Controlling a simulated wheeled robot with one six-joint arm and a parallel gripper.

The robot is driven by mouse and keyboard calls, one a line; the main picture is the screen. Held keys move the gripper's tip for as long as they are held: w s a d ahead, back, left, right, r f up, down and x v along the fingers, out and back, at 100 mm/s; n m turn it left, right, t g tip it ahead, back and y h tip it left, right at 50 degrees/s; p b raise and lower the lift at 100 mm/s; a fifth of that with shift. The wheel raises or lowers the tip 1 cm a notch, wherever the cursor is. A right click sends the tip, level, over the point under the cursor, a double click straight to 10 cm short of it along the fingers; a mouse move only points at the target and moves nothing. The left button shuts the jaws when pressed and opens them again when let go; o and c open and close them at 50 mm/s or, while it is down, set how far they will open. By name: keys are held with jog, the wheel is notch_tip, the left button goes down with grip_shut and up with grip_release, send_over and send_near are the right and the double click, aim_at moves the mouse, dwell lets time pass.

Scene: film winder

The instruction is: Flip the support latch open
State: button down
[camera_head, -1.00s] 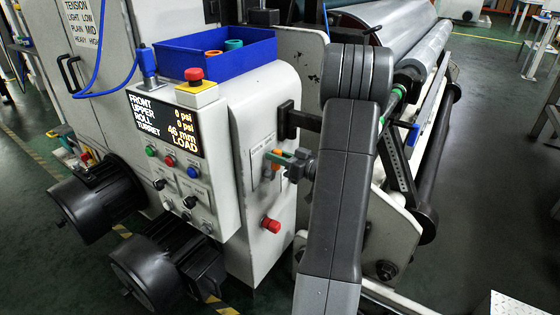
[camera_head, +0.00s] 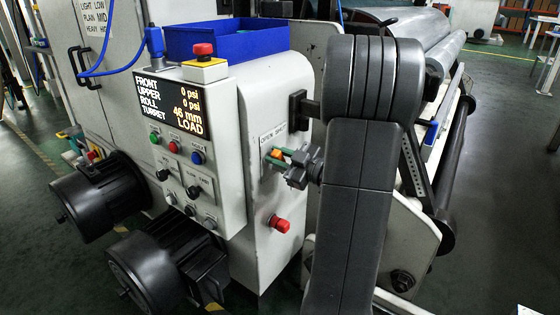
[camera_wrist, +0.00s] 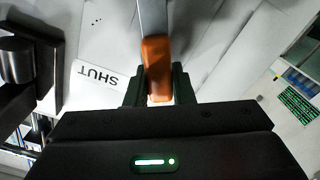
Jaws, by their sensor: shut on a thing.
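The support latch is a grey metal lever with an orange grip (camera_wrist: 157,68) in the wrist view. Its orange part also shows small in the head view (camera_head: 277,154), on the side face of the white machine cabinet. My gripper (camera_wrist: 158,90) is shut on the orange grip, with a dark green finger on each side of it. In the head view my gripper (camera_head: 279,156) reaches the latch from the right. A white label reading SHUT (camera_wrist: 97,76) appears upside down left of the lever. The lever's far end is cut off at the top of the wrist view.
A red button (camera_head: 279,223) sticks out below the latch. A black bracket (camera_head: 298,108) projects above it. The control panel with its lit display (camera_head: 170,105) is to the left, with a blue bin (camera_head: 225,38) on top. Black motors (camera_head: 165,265) stand low at left.

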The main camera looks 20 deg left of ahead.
jog(key=shift+s+f, duration=0.1)
dwell(0.4)
jog(key=c, duration=1.2)
grip_release()
jog(key=shift+c, duration=0.2)
jog(key=p+v, duration=0.2)
jog(key=v, duration=1.1)
jog(key=shift+d+p, duration=0.35)
jog(key=shift+d, duration=0.05)
jog(key=shift+a, duration=0.1)
jog(key=b+x, duration=0.3)
jog(key=x, duration=1)
jog(key=shift+a, duration=0.35)
jog(key=shift+d, duration=0.1)
